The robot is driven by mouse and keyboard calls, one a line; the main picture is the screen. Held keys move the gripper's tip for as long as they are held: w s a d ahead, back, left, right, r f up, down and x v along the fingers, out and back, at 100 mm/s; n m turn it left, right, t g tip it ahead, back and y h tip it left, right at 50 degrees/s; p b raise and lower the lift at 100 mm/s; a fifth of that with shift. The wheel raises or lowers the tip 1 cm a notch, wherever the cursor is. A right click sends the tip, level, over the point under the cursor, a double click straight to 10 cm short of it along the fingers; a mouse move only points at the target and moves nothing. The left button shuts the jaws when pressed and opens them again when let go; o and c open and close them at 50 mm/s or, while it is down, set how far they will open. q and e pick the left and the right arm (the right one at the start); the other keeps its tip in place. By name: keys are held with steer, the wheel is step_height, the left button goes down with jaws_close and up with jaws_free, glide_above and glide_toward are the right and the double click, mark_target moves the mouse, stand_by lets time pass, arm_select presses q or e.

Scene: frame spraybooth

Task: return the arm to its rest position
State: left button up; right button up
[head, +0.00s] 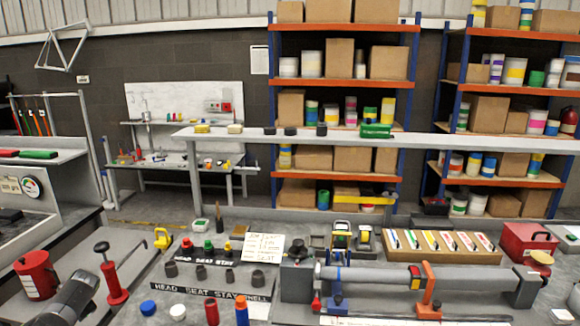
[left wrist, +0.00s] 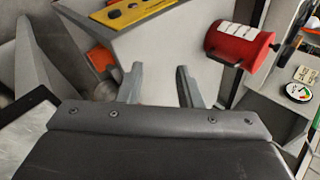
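My left gripper (left wrist: 160,72) shows in the left wrist view with its two grey fingers spread apart and nothing between them. It is over a pale grey surface. In the head view only a dark part of my left arm shows at the bottom left corner; its fingers cannot be made out there. A red canister (head: 37,277) with a white label stands near that arm, and it also shows in the left wrist view (left wrist: 238,45), apart from the fingers. My right gripper is not in view.
A red hand-pump-like tool (head: 112,275) stands right of the canister. A bench with a long grey tube (head: 370,277) in clamps fills the front right. A pen tray (head: 440,245) and a red box (head: 527,242) lie behind it. The yellow panel (left wrist: 130,12) shows in the wrist view.

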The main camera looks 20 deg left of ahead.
arm_select(q)
steer(key=s+a+f+m+t+y, duration=0.1)
steer(key=s+f, duration=0.2)
steer(key=s, duration=0.6)
steer(key=s+a+f+m, duration=0.1)
steer(key=s+a+f, duration=0.15)
steer(key=s, duration=0.75)
steer(key=s+f+m+t+y, duration=0.1)
steer(key=s+f, duration=0.3)
steer(key=s, duration=0.5)
steer(key=s+d+f+n+g+h, duration=0.1)
steer(key=s+d+f+h, duration=0.1)
steer(key=d+f, duration=0.85)
steer(key=s+d+f+n+h, duration=0.1)
steer(key=s+d+f+h, duration=0.1)
steer(key=d+f, duration=0.9)
steer(key=s+d+f+n+h, duration=0.1)
steer(key=d+f+h, duration=0.3)
steer(key=d, duration=1.4)
steer(key=d+f+n+h, duration=0.1)
steer(key=d+f, duration=0.4)
steer(key=d, duration=1.2)
step_height(320, 180, down, 5)
steer(key=b, duration=0.4)
steer(key=shift+b, duration=0.3)
